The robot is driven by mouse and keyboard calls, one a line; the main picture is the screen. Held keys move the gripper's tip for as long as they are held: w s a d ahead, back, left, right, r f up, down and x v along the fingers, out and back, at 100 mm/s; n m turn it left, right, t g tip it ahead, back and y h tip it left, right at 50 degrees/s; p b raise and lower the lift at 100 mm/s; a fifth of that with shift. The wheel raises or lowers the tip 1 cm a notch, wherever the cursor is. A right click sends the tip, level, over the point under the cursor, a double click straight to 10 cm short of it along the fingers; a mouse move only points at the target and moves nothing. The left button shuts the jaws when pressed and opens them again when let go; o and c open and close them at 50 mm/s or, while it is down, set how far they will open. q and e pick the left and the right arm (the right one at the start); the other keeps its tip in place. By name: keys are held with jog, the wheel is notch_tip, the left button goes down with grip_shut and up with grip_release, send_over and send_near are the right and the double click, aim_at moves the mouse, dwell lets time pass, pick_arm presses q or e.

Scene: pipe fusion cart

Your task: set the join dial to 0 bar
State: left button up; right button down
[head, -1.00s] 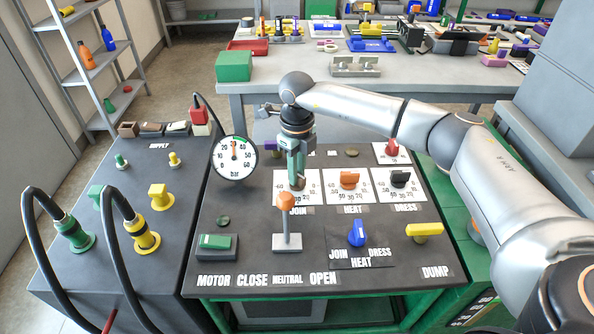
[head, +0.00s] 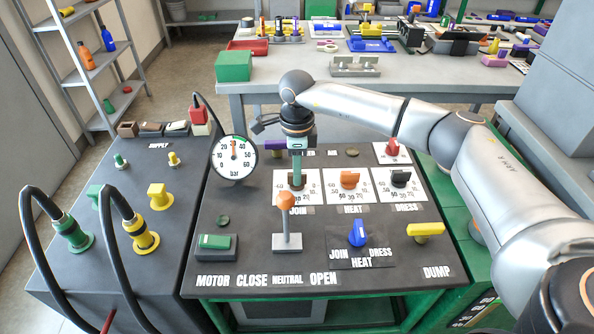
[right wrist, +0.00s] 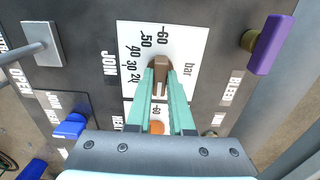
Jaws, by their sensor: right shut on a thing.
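The join dial is a brown knob (right wrist: 161,70) on a white scale plate marked bar, labelled JOIN. In the right wrist view both teal fingers of my right gripper (right wrist: 161,88) are closed on this knob from either side. In the head view the right gripper (head: 297,180) points down onto the join plate (head: 281,190), its fingers mostly covering the knob. Numerals up to 60 show on the plate; the knob's exact setting is hard to read. The round pressure gauge (head: 235,158) stands to the left, its needle pointing roughly up. My left gripper is not in view.
The orange-topped lever (head: 286,215) stands close in front of the join dial. The heat dial (head: 350,180) and dress dial (head: 399,180) sit to its right. A blue selector (head: 357,233) and yellow dump handle (head: 424,229) are nearer. A purple bleed handle (right wrist: 268,42) is close by.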

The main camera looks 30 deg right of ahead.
jog(key=shift+r, duration=0.1)
dwell(0.4)
jog(key=c, duration=0.8)
grip_release()
notch_tip(320, 180, up, 12)
jog(key=shift+r, duration=0.2)
